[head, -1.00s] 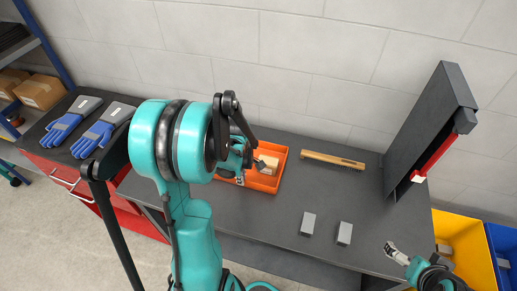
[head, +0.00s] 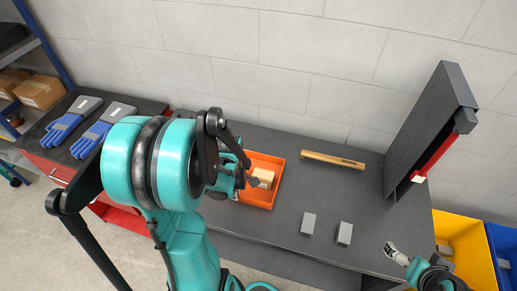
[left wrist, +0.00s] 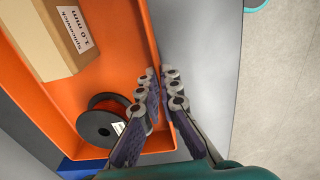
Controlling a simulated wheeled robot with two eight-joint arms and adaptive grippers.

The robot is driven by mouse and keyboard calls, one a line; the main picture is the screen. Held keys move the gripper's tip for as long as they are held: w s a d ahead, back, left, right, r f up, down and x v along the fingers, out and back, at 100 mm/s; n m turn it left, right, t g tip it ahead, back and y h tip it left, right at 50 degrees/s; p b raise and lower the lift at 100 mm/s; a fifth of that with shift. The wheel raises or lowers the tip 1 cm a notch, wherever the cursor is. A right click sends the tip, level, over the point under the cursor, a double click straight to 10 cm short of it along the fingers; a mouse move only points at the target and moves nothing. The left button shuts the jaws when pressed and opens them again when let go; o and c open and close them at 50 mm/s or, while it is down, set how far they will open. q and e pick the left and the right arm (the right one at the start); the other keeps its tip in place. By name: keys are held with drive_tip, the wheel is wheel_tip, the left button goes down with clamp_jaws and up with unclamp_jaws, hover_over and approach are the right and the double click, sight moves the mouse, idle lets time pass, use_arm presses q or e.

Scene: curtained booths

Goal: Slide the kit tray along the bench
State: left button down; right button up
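The orange kit tray (head: 262,202) lies on the dark bench, partly hidden behind my left arm. In the left wrist view the tray (left wrist: 95,95) holds a labelled cardboard box (left wrist: 50,40) and a black spool (left wrist: 100,128). My left gripper (head: 251,181) is at the tray. In its wrist view the fingers (left wrist: 162,80) are shut on the tray's side wall, one finger inside and one outside. My right gripper (head: 393,251) hangs near the bench's front edge at the right, away from the tray; its finger opening is too small to tell.
A wooden-handled brush (head: 333,160) lies at the back of the bench (head: 290,240). Two grey blocks (head: 308,224) (head: 344,233) stand right of the tray. A dark upright panel (head: 430,125) stands at the right end. Blue gloves (head: 100,132) lie at the left.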

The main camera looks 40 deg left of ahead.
use_arm(q)
drive_tip(key=shift+s+d, duration=0.4)
drive_tip(key=shift+s, duration=0.9)
drive_tip(key=shift+s+d, duration=0.45)
drive_tip(key=shift+s, duration=0.9)
drive_tip(key=shift+s+d, duration=0.4)
drive_tip(key=shift+s, duration=0.9)
drive_tip(key=c, duration=1.6)
unclamp_jaws()
drive_tip(key=shift+c, duration=0.2)
